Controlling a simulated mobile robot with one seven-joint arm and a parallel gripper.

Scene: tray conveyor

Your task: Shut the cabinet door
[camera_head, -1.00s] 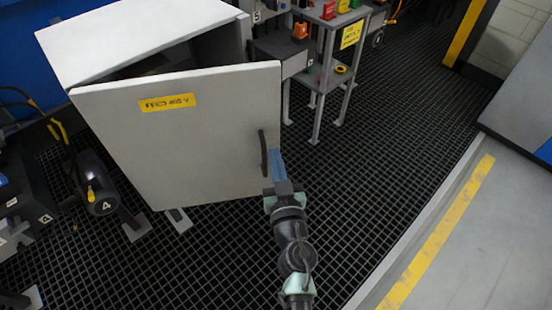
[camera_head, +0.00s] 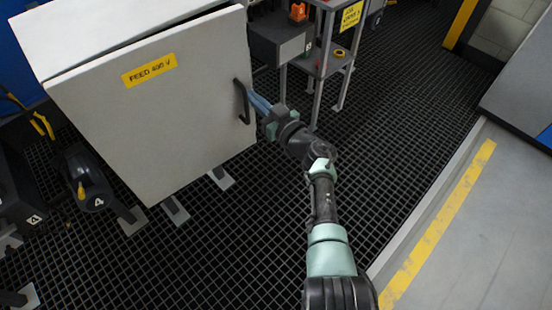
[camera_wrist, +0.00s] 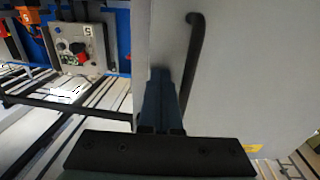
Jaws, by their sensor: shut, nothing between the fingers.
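The light grey cabinet (camera_head: 120,28) stands at the upper left in the head view. Its door (camera_head: 150,120) bears a yellow label reading "FEED 400 V" and stands nearly flush with the body, with a thin dark gap along the top. The dark bar handle (camera_head: 242,100) is at the door's right edge; it also shows in the wrist view (camera_wrist: 193,65). My gripper (camera_head: 256,101) is shut and empty, its blue fingers at the door's free edge beside the handle. In the wrist view the fingertips (camera_wrist: 160,75) are against or very near the door; contact cannot be told.
A metal stand (camera_head: 325,60) with a yellow sign is behind my gripper. A dark motor-like unit marked 4 (camera_head: 88,182) sits left of the cabinet. Black grating floor (camera_head: 410,140) is open to the right, up to a kerb and yellow line (camera_head: 440,225).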

